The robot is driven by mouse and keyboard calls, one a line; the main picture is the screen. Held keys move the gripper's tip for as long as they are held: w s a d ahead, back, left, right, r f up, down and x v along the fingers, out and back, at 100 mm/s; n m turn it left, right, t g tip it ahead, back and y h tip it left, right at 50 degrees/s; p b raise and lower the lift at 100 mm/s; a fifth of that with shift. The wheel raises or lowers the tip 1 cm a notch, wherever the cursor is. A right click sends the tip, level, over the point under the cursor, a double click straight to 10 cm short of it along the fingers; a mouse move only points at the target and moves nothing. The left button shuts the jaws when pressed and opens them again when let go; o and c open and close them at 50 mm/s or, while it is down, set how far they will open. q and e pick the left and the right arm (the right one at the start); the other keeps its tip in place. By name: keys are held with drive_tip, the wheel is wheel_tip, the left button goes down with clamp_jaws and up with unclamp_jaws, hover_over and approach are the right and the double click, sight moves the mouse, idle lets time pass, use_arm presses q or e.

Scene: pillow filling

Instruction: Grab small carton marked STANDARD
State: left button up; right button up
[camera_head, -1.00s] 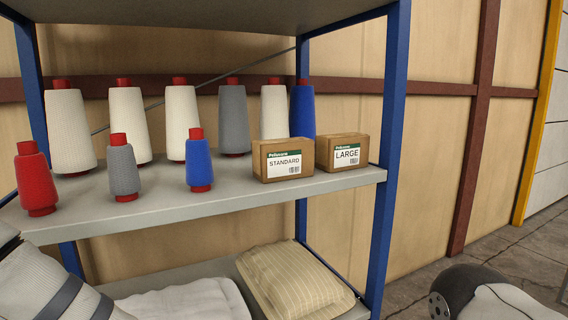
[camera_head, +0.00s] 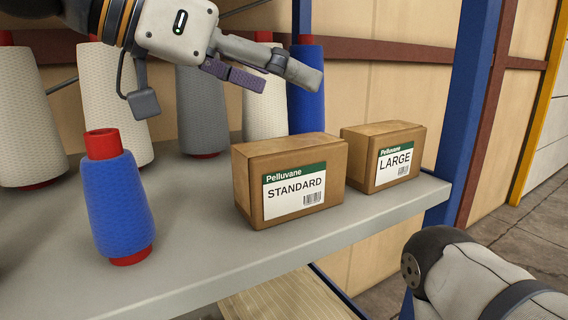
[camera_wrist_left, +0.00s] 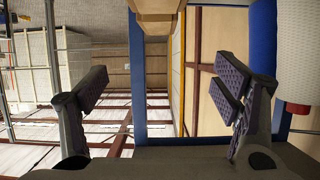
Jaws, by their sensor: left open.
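The small brown carton marked STANDARD (camera_head: 290,183) stands upright on the grey shelf, its label facing me. A second brown carton marked LARGE (camera_head: 382,158) stands just right of it and a little behind. My left gripper (camera_head: 288,80) is above and slightly behind the STANDARD carton, apart from it, with its fingers spread and empty. In the left wrist view its two fingers (camera_wrist_left: 163,88) stand wide apart, and brown carton surfaces show at the top edge between them; their labels are hidden. My right gripper is out of view.
A blue spool (camera_head: 122,205) stands left of the STANDARD carton near the shelf's front. White, grey and blue cones stand behind, close to my left gripper. A blue post (camera_head: 465,100) rises at the shelf's right end. The shelf (camera_head: 215,262) is clear in front of the carton.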

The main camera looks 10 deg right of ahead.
use_arm(q)
approach(320, 137)
drive_tip(key=x, duration=0.3)
drive_tip(key=shift+d+f, duration=0.2)
drive_tip(key=shift+d, duration=0.1)
drive_tip(key=x, duration=0.7)
drive_tip(key=shift+w+r, duration=0.1)
drive_tip(key=shift+a, duration=0.1)
drive_tip(key=c, duration=1.4)
